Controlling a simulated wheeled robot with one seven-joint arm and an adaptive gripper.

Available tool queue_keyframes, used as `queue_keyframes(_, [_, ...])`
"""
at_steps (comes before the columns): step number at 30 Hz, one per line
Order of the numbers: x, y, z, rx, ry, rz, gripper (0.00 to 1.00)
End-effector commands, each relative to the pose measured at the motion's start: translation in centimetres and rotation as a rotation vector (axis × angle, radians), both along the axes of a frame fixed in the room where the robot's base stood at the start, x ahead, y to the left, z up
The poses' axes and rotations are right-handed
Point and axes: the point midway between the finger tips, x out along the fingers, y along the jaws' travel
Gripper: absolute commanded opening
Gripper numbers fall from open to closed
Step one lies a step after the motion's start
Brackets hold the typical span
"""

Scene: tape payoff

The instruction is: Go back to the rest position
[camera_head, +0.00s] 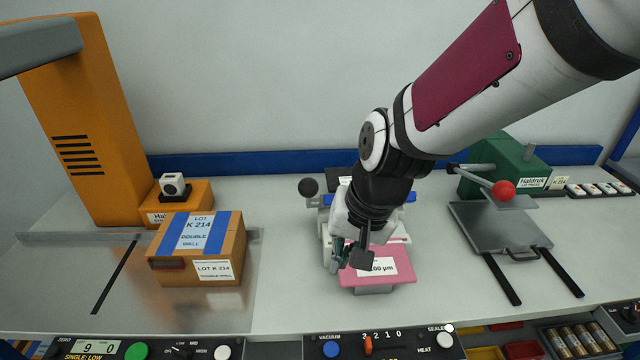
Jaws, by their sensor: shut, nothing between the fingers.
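My gripper (351,254) is at the end of my arm, which reaches in from the upper right. The gripper is shut and empty, in front of a white device and above or beside a pink plate (400,262) with a white label partly reading "00 µm". I cannot tell whether the gripper touches the plate. My wrist hides much of the white device and part of the label.
A cardboard box (178,240) with blue tape stands at left, in front of an orange machine (80,120). A green press (510,165) with a red-knobbed lever and a grey plate (500,232) stand at right. Control panels line the front edge. Bench between box and device is clear.

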Motion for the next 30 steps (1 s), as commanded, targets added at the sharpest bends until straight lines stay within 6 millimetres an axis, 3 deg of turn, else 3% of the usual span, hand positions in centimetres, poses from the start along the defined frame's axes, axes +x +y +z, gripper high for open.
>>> queue_keyframes(4, [-0.1, -0.4, 0.7, -0.003, -0.012, 0.006, 0.00])
queue_keyframes(8, [-1.0, -1.9, 3.1, -0.018, -0.055, 0.030, 0.00])
queue_keyframes(15, [-4.9, -6.6, 8.8, -0.100, -0.164, 0.099, 0.00])
queue_keyframes(19, [-7.5, -8.9, 11.1, -0.158, -0.215, 0.128, 0.00])
queue_keyframes(24, [-10.4, -11.1, 12.7, -0.224, -0.255, 0.148, 0.00])
queue_keyframes(30, [-11.8, -12.1, 13.3, -0.257, -0.269, 0.157, 0.00])
